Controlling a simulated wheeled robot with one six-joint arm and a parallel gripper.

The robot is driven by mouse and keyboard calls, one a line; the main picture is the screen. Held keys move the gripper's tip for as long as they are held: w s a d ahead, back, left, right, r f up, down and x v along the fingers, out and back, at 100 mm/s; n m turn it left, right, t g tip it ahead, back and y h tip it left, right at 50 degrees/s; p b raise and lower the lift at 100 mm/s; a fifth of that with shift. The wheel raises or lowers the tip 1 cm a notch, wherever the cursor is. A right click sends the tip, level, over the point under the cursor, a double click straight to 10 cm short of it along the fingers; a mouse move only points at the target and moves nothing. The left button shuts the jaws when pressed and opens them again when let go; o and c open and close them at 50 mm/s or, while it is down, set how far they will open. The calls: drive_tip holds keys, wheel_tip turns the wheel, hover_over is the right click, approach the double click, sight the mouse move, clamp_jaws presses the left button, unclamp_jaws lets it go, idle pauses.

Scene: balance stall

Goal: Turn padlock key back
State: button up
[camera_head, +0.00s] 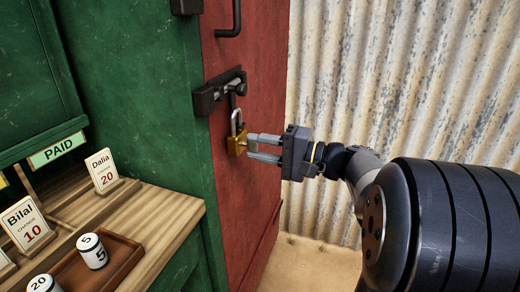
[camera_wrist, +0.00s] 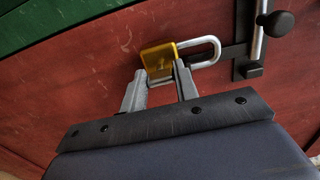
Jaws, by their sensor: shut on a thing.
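The brass padlock (camera_head: 234,147) hangs by its silver shackle (camera_head: 233,119) below the dark bolt on the red door. The wrist view shows the padlock body (camera_wrist: 157,58) and its shackle (camera_wrist: 213,44), which points to the right there. My gripper (camera_head: 248,147) reaches in from the right, its two fingers at the padlock's lower end. In the wrist view, my gripper (camera_wrist: 161,78) has a fingertip on each side of the padlock's bottom. It is shut on the key, which is mostly hidden between the fingertips. I cannot tell how far the key is turned.
The dark sliding bolt (camera_head: 222,90) is on the red door (camera_head: 216,50), with a handle (camera_head: 236,18) above. A green stall wall (camera_head: 135,90) and wooden counter (camera_head: 165,222) with cards and weights stand left. Corrugated metal (camera_head: 390,80) is behind my arm.

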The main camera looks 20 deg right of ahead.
drive_tip(key=o, duration=1)
drive_tip(key=p+v, duration=0.1)
drive_tip(key=v, duration=0.9)
drive_tip(key=shift+s+d+p, duration=0.2)
drive_tip(key=shift+d+p, duration=0.1)
drive_tip(key=shift+d, duration=0.05)
